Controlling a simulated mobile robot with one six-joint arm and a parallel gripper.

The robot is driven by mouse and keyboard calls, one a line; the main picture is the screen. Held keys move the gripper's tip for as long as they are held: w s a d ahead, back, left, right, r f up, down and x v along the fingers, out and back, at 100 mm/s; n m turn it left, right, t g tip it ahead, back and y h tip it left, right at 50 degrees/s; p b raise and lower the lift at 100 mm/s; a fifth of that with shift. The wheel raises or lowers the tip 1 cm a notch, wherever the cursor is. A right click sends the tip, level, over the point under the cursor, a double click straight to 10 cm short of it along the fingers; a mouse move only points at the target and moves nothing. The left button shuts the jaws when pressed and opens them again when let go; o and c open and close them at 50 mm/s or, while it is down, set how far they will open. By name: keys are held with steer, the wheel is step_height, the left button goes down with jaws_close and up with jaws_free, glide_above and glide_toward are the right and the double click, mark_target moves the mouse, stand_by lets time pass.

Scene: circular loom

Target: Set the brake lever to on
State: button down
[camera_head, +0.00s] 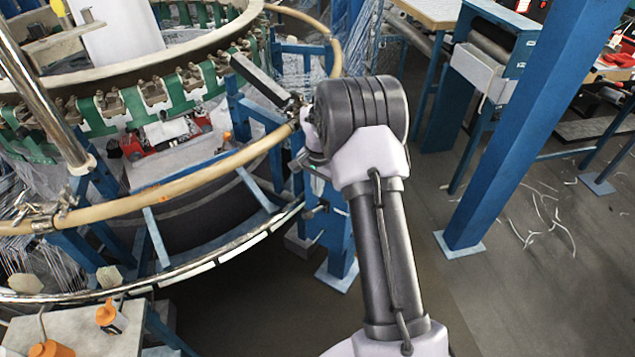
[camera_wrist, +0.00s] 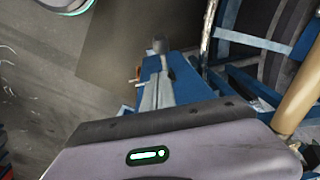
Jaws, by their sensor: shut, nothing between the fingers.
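My gripper (camera_wrist: 160,46) shows in the wrist view beyond its wide pale hand, which has a green light. Its narrow grey fingers appear together and empty, over a blue post. In the head view the dark, rounded wrist of my arm hides most of the hand and the fingers. A dark, thick bar (camera_head: 262,78) slants up to the left from a small metal joint, close to the left of my wrist. I cannot tell surely whether this bar is the brake lever. No on or off marking can be read.
The circular loom's tan ring (camera_head: 205,178) curves close past my wrist, above a blue frame. A blue post (camera_head: 341,235) with small fittings stands below my wrist. A large blue column (camera_head: 520,125) rises at the right. Grey floor (camera_head: 520,310) with loose white strands lies open at lower right.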

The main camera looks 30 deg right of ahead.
mark_target(308, 214)
steer(key=f, duration=0.1)
steer(key=a+f+b, duration=0.1)
steer(key=f, duration=0.1)
steer(key=a+f, duration=0.1)
steer(key=f, duration=0.1)
steer(key=shift+f+b, duration=0.25)
steer(key=shift+b, duration=0.05)
steer(key=shift+s+a, duration=0.1)
steer(key=shift+s+a+f, duration=0.1)
steer(key=shift+a+f, duration=0.15)
steer(key=shift+b, duration=0.35)
steer(key=shift+s+a+f+b, duration=0.3)
steer(key=shift+a+f+b, duration=0.2)
steer(key=shift+f, duration=0.15)
step_height(308, 214, down, 10)
steer(key=s+a+b, duration=0.1)
steer(key=a+b, duration=0.1)
steer(key=b, duration=0.5)
steer(key=shift+s+a+f, duration=0.2)
steer(key=shift+s+a, duration=0.05)
steer(key=shift+a, duration=0.1)
